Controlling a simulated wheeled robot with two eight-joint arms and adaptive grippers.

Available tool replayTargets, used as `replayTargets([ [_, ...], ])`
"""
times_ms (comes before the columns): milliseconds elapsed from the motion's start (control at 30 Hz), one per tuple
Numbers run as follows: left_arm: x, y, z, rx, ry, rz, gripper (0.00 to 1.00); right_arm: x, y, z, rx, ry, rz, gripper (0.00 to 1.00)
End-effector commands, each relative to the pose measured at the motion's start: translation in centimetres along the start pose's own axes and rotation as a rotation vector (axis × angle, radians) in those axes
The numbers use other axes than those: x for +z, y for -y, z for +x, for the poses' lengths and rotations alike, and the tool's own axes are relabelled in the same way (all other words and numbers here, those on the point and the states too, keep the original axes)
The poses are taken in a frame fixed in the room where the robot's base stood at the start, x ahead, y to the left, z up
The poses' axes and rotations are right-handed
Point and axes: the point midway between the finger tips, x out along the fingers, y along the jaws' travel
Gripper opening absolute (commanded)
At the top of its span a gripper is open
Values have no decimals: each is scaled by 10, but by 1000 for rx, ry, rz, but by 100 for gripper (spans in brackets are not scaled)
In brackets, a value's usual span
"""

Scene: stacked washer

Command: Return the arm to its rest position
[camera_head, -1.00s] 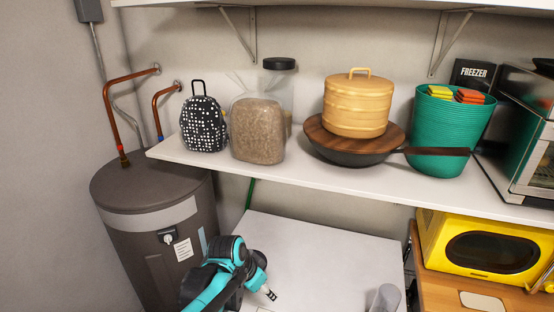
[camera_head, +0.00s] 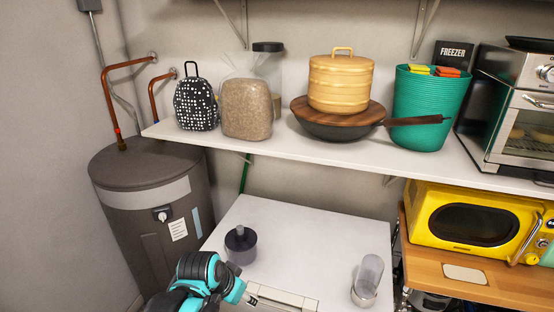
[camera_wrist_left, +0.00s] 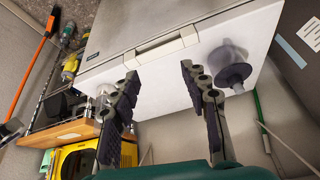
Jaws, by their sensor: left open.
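My left arm comes in at the bottom left of the head view, and its left gripper (camera_head: 252,298) is by the front edge of the white stacked washer (camera_head: 310,225). In the left wrist view the gripper's two dark fingers (camera_wrist_left: 160,75) are spread apart with nothing between them. The washer's white body (camera_wrist_left: 190,95) and its recessed handle (camera_wrist_left: 160,45) lie beyond the fingers. My right gripper is not in view.
A dark purple cup-like container (camera_head: 241,247) and a clear container (camera_head: 368,280) stand on the washer top, with free room between them. A grey tank (camera_head: 145,215) stands left, a yellow microwave (camera_head: 475,218) right. A loaded white shelf (camera_head: 350,154) spans above.

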Motion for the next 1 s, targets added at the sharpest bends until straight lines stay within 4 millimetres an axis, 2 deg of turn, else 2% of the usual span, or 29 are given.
replayTargets([
  [33,16,2,5,-18,-8,-33,45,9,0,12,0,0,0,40],
  [167,56,9,9,-79,-41,-144,45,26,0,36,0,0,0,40],
  [300,110,16,20,-156,-91,-290,45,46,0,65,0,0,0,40],
  [400,138,19,27,-196,-124,-369,45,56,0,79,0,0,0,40],
  [500,156,20,32,-221,-148,-422,45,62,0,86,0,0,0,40],
  [633,165,22,33,-237,-162,-454,45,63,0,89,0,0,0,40],
  [1000,164,22,31,-237,-164,-456,45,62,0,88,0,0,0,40],
])
